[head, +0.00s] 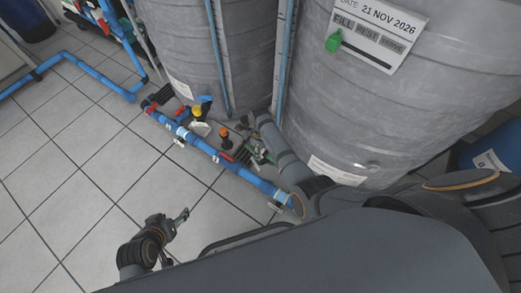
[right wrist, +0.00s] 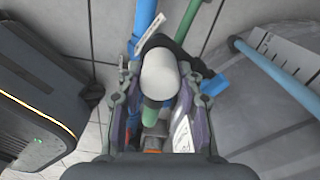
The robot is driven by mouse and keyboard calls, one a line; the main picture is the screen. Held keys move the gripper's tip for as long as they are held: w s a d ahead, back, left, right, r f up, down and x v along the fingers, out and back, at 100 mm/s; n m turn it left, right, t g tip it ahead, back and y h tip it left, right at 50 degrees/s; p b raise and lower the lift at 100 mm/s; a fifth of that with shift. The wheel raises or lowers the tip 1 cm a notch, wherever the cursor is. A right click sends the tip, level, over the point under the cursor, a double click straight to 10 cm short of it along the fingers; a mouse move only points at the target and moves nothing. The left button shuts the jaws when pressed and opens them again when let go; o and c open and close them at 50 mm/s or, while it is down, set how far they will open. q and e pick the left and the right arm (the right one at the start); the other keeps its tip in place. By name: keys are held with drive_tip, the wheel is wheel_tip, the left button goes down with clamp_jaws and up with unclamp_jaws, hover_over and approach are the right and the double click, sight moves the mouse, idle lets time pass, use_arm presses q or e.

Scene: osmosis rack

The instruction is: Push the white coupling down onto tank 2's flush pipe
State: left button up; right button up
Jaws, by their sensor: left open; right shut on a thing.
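In the right wrist view my right gripper (right wrist: 159,88) is shut on the white coupling (right wrist: 160,72), a short smooth cylinder with a finger on each side. A green part (right wrist: 151,114) shows just below the coupling in the picture; I cannot tell whether they touch. Tank 2's flush pipe cannot be told for sure, nor whether the coupling sits on it. In the head view my left gripper (head: 182,216) is open and empty above the floor tiles, left of the blue pipe. My right gripper is not clear in the head view. Two grey tanks stand behind, the right one (head: 395,110) with a dated sign.
A blue pipe (head: 205,147) runs low along the tanks' front, with yellow-topped (head: 197,112) and orange-topped (head: 225,132) fittings behind it. Another blue pipe (head: 97,76) lies at the left. The tiled floor (head: 90,190) is clear at left.

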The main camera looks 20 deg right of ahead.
drive_tip(key=shift+p, duration=0.55)
idle(1.3)
drive_tip(key=shift+f+b, duration=0.35)
drive_tip(key=shift+f, duration=0.05)
idle(0.3)
drive_tip(key=o, duration=1.1)
drive_tip(key=shift+o, duration=0.2)
drive_tip(key=shift+r, duration=0.1)
wheel_tip(320, 180, up, 12)
